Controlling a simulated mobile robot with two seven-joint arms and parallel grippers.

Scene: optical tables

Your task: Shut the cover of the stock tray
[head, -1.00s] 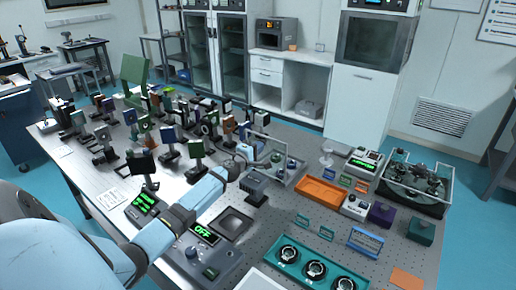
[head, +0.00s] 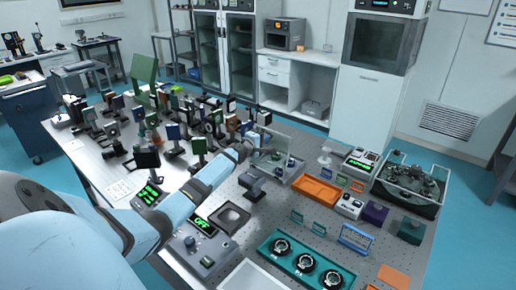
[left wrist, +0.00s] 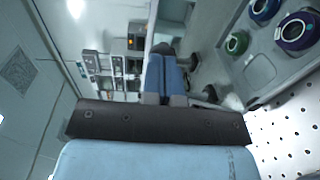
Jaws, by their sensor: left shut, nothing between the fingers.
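The stock tray (head: 280,178) is a light grey tray on the optical table, with small round dark and green parts in it. Its clear cover (head: 298,146) appears raised along the tray's far side; its exact angle is hard to tell. My left gripper (head: 254,139) is shut and empty at the tray's left end, beside the cover. Whether it touches the cover cannot be told. In the left wrist view, the closed fingers (left wrist: 163,52) lie left of the tray (left wrist: 258,68), which holds purple and green ringed parts. My right gripper is not in view.
Many optical mounts (head: 200,145) crowd the table left of and behind my arm. An orange bin (head: 316,192) stands right of the tray. A teal tray (head: 305,262) with several dark round parts lies in front. A glass-walled box (head: 408,186) stands at the far right.

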